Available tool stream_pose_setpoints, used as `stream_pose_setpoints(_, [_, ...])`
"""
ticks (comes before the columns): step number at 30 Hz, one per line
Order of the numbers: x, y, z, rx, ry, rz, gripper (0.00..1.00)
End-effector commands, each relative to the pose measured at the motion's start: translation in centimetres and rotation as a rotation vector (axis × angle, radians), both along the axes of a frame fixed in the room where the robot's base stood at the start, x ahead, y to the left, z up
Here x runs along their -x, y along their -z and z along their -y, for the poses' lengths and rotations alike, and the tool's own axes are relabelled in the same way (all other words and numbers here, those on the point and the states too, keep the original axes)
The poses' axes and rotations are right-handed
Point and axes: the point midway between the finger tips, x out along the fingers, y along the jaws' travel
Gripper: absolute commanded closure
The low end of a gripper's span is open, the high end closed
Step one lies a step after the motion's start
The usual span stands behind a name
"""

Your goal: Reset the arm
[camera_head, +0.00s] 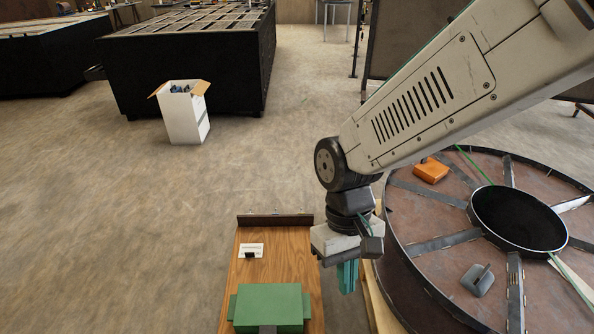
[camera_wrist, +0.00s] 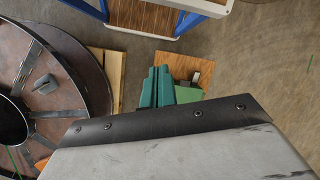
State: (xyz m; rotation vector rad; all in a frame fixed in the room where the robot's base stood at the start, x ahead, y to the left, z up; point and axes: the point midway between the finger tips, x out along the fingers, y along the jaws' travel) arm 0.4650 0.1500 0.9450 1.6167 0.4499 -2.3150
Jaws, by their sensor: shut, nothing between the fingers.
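My gripper (camera_head: 347,277) has teal fingers and points down in the head view, between a wooden board and a large steel reel (camera_head: 430,240). The fingers are shut with nothing between them. In the wrist view my gripper (camera_wrist: 157,88) shows just beyond the dark edge of my wrist, its teal fingers close together. My pale grey arm reaches in from the upper right of the head view and hides part of the reel.
A green box (camera_head: 268,306) lies on the wooden board (camera_head: 258,271) beside my gripper. An orange block (camera_head: 431,171) and a grey piece (camera_head: 477,280) sit on the reel. A white carton (camera_head: 184,118) stands by a black bench (camera_head: 190,65). Floor at left is clear.

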Motion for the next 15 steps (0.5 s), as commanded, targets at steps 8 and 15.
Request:
stream_pose_setpoints(8, [1.3,-8.0,9.1,0.006,0.109,0.121,1.00])
stream_pose_setpoints(15, [3.5,-12.6,15.0,0.010,0.268,0.304,1.00])
